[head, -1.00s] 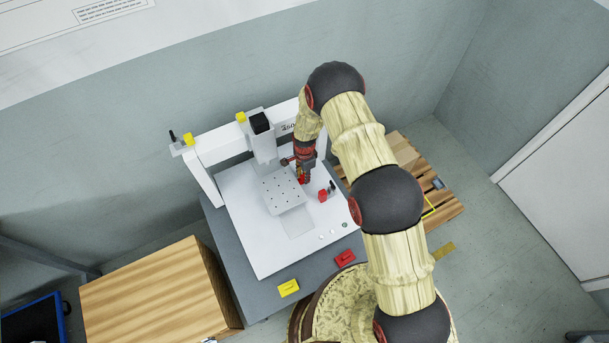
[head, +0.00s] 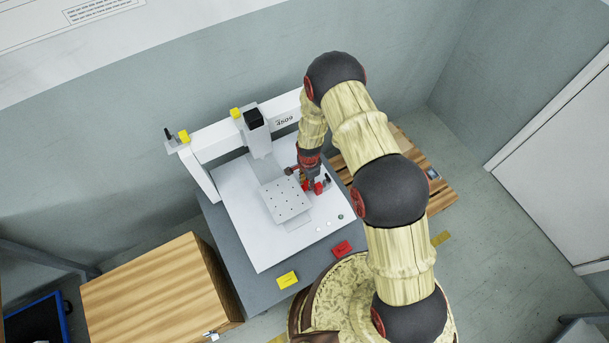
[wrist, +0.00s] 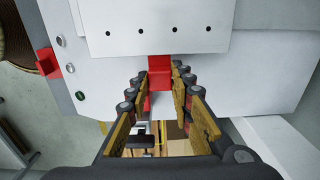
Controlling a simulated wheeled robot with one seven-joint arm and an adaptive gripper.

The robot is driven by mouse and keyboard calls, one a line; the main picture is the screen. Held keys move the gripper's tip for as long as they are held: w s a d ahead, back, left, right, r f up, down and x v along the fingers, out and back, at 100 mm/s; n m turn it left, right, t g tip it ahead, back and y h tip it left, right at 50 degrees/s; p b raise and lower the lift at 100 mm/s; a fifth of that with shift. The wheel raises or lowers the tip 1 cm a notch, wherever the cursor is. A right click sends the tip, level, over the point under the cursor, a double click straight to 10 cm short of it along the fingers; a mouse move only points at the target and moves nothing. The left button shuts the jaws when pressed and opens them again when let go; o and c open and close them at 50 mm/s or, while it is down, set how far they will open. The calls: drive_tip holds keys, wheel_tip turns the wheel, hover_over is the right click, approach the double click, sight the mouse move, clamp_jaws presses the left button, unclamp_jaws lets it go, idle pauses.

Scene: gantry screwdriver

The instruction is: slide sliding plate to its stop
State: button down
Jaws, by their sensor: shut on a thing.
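The sliding plate (head: 287,200) is a light grey square with rows of holes, lying on a pale track on the white machine bed (head: 250,239). In the wrist view the plate (wrist: 155,40) fills the top middle. A red tab (wrist: 160,68) sits at the plate's near edge. My gripper (wrist: 159,78) is shut on this red tab, with one finger on each side. In the head view my gripper (head: 307,185) is at the plate's right side, and the arm hides part of this area.
A red block (head: 342,248) and a yellow block (head: 287,280) are at the front edge. A wooden box (head: 155,290) stands left.

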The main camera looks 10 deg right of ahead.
drive_tip(key=c, duration=1.6)
unclamp_jaws()
drive_tip(key=shift+o, duration=0.2)
wheel_tip(320, 180, up, 12)
